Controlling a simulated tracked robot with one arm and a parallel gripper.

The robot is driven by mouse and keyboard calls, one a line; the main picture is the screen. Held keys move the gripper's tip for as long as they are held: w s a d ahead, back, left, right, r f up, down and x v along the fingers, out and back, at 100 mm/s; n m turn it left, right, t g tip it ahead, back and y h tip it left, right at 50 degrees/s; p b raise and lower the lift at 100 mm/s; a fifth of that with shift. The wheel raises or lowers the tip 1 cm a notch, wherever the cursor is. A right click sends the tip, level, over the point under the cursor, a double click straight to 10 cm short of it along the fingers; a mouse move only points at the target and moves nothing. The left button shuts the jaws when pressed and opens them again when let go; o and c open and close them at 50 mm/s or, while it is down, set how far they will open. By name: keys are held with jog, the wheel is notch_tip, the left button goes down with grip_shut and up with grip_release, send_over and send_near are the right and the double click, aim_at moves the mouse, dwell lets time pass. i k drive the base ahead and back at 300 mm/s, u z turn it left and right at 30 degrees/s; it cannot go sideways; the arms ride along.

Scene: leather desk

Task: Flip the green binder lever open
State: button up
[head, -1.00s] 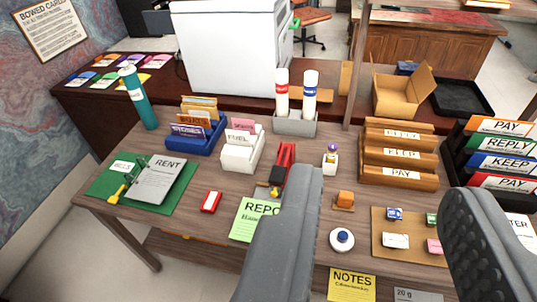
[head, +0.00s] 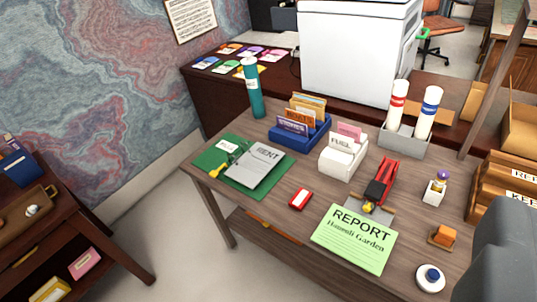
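The green binder (head: 212,160) lies open on the left end of the wooden desk. White sheets headed RENT (head: 258,165) lie over its right side. A small yellow lever (head: 217,172) shows on the binder's left part, beside the sheets; its exact position is too small to tell. Of my gripper, only one grey finger (head: 508,245) shows, at the lower right corner. It is well to the right of the binder in the picture, with nothing seen held. The other finger is outside the picture.
A teal bottle (head: 251,88) and a blue card holder (head: 300,135) stand behind the binder. A red box (head: 300,199), a white FUEL holder (head: 343,158), a red-and-black stapler-like tool (head: 381,182) and a green REPORT sheet (head: 355,238) lie to its right.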

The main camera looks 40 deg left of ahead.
aim_at(214, 173)
jog(key=u, duration=1.5)
jog(key=k, duration=0.65)
jog(key=u, duration=0.35)
jog(key=i, duration=1.7)
jog(key=z, duration=0.65)
